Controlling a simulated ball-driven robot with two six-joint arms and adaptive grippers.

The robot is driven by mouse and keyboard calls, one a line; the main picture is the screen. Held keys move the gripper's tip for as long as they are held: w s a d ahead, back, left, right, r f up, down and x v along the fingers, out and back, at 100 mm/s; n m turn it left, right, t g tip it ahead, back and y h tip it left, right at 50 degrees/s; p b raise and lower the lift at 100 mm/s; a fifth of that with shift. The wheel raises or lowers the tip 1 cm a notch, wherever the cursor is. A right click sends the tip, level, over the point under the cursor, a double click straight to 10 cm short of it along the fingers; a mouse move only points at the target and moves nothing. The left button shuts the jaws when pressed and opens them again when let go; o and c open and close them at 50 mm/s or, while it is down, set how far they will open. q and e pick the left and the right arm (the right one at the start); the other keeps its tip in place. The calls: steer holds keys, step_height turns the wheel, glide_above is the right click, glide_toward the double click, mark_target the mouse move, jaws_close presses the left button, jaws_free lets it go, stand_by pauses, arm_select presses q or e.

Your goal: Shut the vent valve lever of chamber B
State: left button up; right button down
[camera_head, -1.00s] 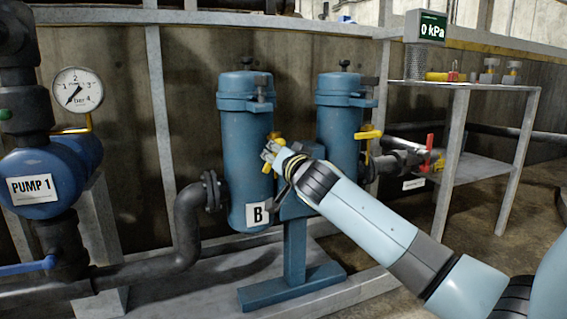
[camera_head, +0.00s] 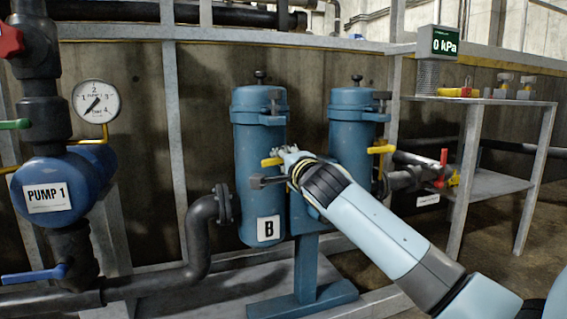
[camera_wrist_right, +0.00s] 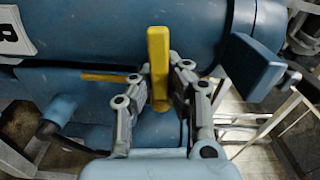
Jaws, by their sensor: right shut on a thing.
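Chamber B (camera_head: 259,190) is an upright blue cylinder with a white B label (camera_head: 268,229). Its yellow vent valve lever (camera_head: 272,161) shows at its right side, partly hidden by my gripper. In the right wrist view the lever (camera_wrist_right: 158,55) stands up between the fingers. My right gripper (camera_head: 284,155) is shut on this lever; it also shows in the wrist view (camera_wrist_right: 161,78). I cannot tell the valve's exact position. My left gripper is not in view.
A second blue chamber (camera_head: 351,135) with its own yellow lever (camera_head: 381,149) stands close on the right. Pump 1 (camera_head: 80,180) and a bent pipe (camera_head: 199,245) are left. The display (camera_head: 438,42) reads 0 kPa.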

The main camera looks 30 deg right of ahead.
steer(key=shift+f+m, duration=0.1)
steer(key=shift+m, duration=0.8)
steer(key=c, duration=1.3)
jaws_free()
steer(key=shift+s+d, duration=0.1)
steer(key=shift+s, duration=0.05)
steer(key=shift+c, duration=0.2)
steer(key=shift+o, duration=0.4)
steer(key=shift+r, duration=0.2)
steer(key=v, duration=1.2)
